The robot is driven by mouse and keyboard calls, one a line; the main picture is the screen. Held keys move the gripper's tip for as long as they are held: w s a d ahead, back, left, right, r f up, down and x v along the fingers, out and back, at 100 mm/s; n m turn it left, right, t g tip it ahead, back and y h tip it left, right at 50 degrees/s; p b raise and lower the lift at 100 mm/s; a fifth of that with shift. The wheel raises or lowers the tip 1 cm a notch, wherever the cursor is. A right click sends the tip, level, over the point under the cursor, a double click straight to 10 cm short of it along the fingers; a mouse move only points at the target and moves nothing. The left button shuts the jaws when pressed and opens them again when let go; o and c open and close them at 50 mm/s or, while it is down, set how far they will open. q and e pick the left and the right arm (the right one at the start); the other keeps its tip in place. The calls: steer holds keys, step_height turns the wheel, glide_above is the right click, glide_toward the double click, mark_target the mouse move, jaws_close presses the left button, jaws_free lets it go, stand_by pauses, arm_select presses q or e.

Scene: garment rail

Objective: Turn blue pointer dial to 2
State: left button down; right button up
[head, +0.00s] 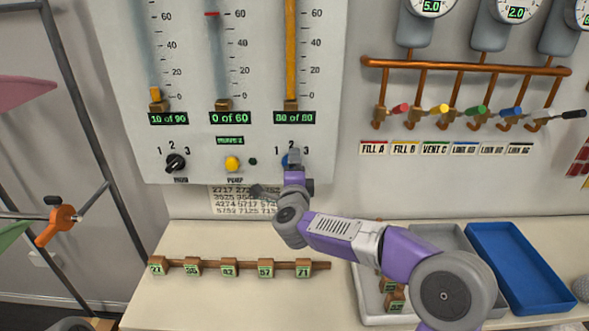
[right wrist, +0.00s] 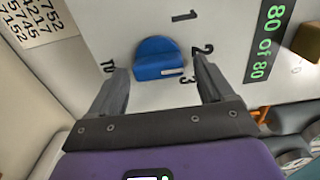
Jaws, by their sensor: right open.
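The blue pointer dial (right wrist: 157,56) is on the pale panel (head: 190,140), beside the numbers 1, 2 and 3. In the right wrist view its white mark is on the side toward the 3. My right gripper (right wrist: 160,66) is open, with one finger on each side of the dial. I see gaps between the fingers and the dial; contact is not visible. My left gripper is not in view.
A black dial (head: 176,163) and a yellow button (head: 232,164) sit left on the same panel. Copper pipes with coloured valve levers (head: 483,110) are at the right. Below are a rail of numbered tags (head: 230,266) and a blue tray (head: 520,270) on the counter.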

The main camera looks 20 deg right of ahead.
steer(key=v, duration=0.7)
steer(key=shift+s, duration=0.2)
steer(key=shift+r, duration=0.1)
